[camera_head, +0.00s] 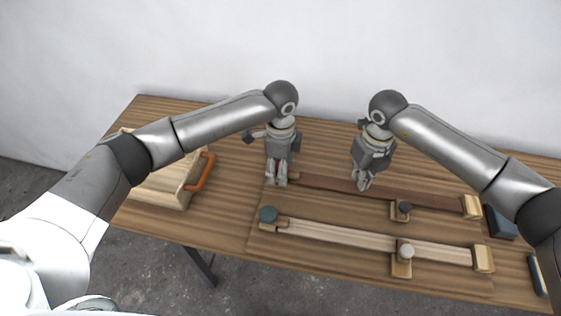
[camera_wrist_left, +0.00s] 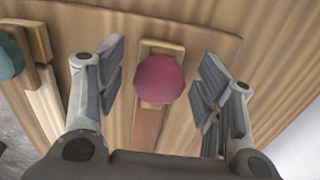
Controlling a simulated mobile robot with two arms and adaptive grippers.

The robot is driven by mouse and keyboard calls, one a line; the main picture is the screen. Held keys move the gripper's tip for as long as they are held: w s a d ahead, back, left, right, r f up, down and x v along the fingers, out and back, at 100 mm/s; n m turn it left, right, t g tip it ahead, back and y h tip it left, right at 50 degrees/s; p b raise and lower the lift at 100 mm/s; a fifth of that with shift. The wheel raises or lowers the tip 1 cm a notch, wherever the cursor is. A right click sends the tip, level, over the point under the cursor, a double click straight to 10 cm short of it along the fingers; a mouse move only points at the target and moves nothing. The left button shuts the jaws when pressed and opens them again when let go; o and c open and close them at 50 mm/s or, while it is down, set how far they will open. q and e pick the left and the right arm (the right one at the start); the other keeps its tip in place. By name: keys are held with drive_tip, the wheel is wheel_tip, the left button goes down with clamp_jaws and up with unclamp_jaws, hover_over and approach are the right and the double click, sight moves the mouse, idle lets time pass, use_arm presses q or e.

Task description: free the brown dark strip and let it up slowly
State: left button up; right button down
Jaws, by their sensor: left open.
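The brown dark strip (camera_head: 420,197) lies across the board, running from under my left gripper to a wooden block at its right end. Its left end also shows in the left wrist view (camera_wrist_left: 146,128). A dark pink round knob (camera_wrist_left: 160,79) sits over that end, on a small wooden block.
A paler strip (camera_head: 340,235) lies nearer, with a teal knob (camera_head: 268,214) and a grey knob (camera_head: 406,251). A small dark knob (camera_head: 404,207) stands by the dark strip. A wooden box with an orange handle (camera_head: 203,172) is at left, a blue block (camera_head: 499,222) at right.

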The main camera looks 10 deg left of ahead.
use_arm(q)
drive_tip(key=c, duration=1.1)
use_arm(e)
drive_tip(key=shift+f, duration=0.2)
drive_tip(key=shift+f, duration=0.6)
drive_tip(key=shift+f, duration=0.2)
drive_tip(key=shift+f, duration=0.2)
use_arm(q)
drive_tip(key=shift+r+m, duration=0.1)
drive_tip(key=shift+m, duration=1.3)
